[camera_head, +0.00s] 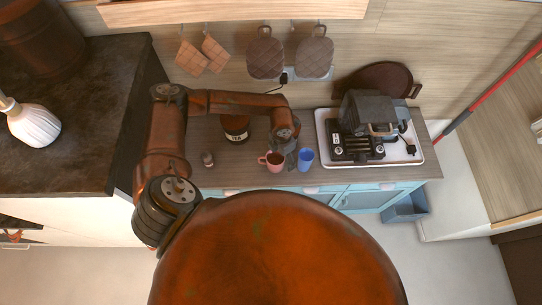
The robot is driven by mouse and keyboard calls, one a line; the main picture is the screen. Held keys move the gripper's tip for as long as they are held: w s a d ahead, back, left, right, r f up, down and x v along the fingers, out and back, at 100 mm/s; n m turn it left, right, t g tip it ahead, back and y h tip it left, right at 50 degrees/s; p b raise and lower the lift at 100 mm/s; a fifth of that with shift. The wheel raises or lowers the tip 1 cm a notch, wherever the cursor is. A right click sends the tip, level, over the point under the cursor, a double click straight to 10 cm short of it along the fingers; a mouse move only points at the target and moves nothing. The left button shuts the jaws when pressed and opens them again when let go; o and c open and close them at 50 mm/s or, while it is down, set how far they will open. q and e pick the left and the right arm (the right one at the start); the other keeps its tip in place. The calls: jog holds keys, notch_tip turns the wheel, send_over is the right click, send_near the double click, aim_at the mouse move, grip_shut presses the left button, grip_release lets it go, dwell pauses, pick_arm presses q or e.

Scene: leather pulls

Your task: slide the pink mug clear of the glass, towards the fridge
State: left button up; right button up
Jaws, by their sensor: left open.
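The pink mug (275,162) stands upright on the wooden counter, its handle pointing left. The blue glass (306,160) stands just to its right with a narrow gap between them. My left gripper (290,149) reaches in from the left over the back of the counter. Its dark fingers are open and point down at the gap between mug and glass, close to the mug's right side. I cannot tell whether they touch either one. My right gripper is out of view. No fridge can be clearly made out.
A white tray (414,150) with a dark appliance (368,113) is right of the glass. The counter between shaker and mug is clear.

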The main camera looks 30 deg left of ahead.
aim_at(275, 162)
pick_arm(q)
jog(key=shift+n, duration=0.8)
jog(key=a+f, duration=0.2)
jog(key=a, duration=0.1)
jog(key=shift+s+a+f, duration=0.15)
jog(key=shift+s+f, duration=0.05)
jog(key=shift+f, duration=0.15)
notch_tip(275, 162, down, 6)
jog(key=shift+r+p, duration=0.15)
jog(key=shift+p, duration=0.55)
jog(key=shift+f, duration=0.45)
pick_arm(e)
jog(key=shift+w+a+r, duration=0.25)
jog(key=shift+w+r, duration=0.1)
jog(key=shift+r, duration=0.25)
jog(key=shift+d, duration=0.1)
